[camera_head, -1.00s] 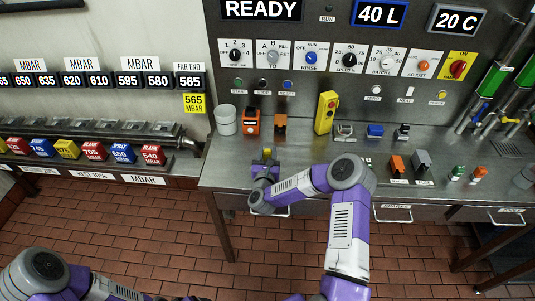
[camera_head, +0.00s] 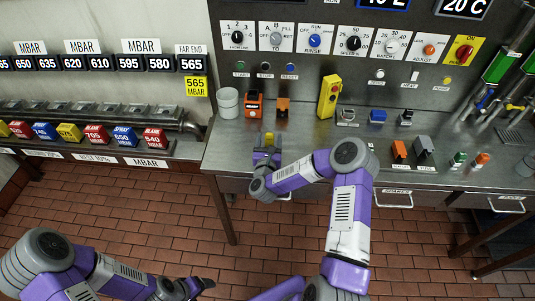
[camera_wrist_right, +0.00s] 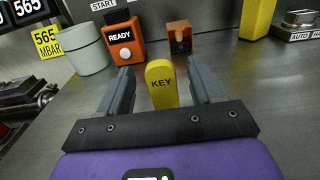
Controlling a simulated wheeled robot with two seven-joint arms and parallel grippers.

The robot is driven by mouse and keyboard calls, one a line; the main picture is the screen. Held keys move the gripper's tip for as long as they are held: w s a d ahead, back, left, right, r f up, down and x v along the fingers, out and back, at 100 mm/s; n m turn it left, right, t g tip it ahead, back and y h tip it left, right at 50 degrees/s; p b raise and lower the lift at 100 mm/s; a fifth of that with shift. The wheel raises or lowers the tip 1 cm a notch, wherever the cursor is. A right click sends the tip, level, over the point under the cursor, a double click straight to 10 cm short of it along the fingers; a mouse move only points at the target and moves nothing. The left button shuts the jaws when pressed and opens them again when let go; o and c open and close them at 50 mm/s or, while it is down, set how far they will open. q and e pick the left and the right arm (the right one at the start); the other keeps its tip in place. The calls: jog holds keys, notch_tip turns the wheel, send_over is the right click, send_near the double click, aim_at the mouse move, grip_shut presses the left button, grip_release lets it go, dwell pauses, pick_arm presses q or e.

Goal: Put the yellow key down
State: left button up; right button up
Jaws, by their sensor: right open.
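The yellow key (camera_wrist_right: 161,84), marked KEY, stands between the fingers of my right gripper (camera_wrist_right: 162,92) in the wrist view. The fingers are open, with a gap on each side of the key. The key's lower end is hidden behind my gripper's bar. In the head view the key (camera_head: 269,138) shows as a small yellow piece at my right gripper (camera_head: 267,153), over the front part of the steel bench (camera_head: 310,150). My left gripper (camera_head: 204,284) is low in the head view, away from the bench; its fingers are too small to read.
Behind the key stand a white cup (camera_head: 228,103), an orange READY box (camera_head: 254,104), a smaller orange block (camera_head: 282,107) and a tall yellow box (camera_head: 329,97). Grey and orange blocks (camera_head: 399,150) sit further right. Bare bench lies around the key.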

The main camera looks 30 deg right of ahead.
jog(key=v, duration=1)
jog(key=shift+s, duration=0.15)
jog(key=shift+f, duration=0.1)
